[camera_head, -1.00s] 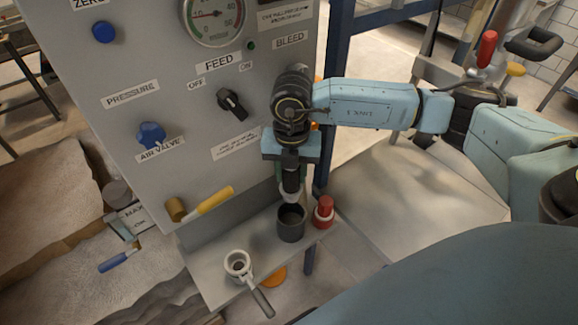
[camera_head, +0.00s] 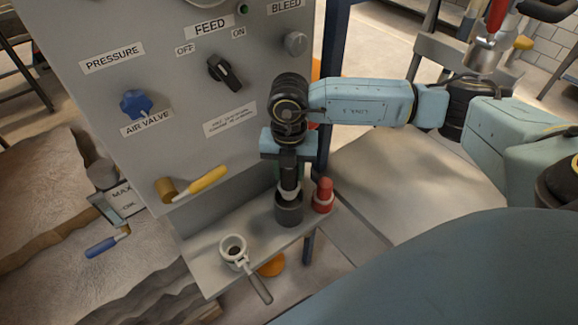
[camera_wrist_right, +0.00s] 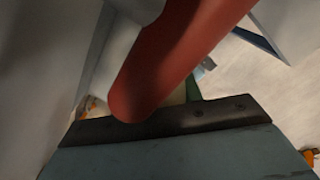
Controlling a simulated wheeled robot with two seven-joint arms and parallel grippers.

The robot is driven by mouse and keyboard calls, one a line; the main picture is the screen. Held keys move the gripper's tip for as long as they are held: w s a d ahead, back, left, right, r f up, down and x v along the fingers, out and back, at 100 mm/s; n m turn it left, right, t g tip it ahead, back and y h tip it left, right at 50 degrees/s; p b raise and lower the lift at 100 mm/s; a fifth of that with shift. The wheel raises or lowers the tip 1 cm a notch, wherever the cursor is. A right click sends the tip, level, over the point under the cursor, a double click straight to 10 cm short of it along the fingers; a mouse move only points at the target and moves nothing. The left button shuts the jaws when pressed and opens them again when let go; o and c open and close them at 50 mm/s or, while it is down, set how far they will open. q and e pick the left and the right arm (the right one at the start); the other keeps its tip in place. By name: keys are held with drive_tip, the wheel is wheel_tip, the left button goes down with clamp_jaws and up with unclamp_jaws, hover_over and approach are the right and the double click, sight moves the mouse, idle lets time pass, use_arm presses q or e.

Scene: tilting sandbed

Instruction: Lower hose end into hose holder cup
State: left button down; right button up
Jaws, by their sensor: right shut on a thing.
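My right gripper (camera_head: 289,178) points down over the small shelf and is shut on the hose end (camera_head: 289,194), a dark piece with a pale ring low down. The dark grey holder cup (camera_head: 289,212) stands on the shelf directly below. The pale ring meets the cup's mouth and hides most of the opening; how deep the tip sits inside cannot be seen. In the right wrist view a thick red, rounded, hose-like piece (camera_wrist_right: 165,65) crosses in front of the gripper body; the fingertips are hidden there. My left gripper is not in view.
A white ring holder with a handle (camera_head: 233,249) is at the shelf's front left. A yellow lever (camera_head: 207,180) juts from the grey panel (camera_head: 150,55) behind.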

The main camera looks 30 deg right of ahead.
drive_tip(key=shift+f, duration=0.35)
drive_tip(key=o, duration=1.3)
wheel_tip(320, 180, up, 8)
drive_tip(key=shift+f+b, duration=0.2)
drive_tip(key=shift+b, duration=0.1)
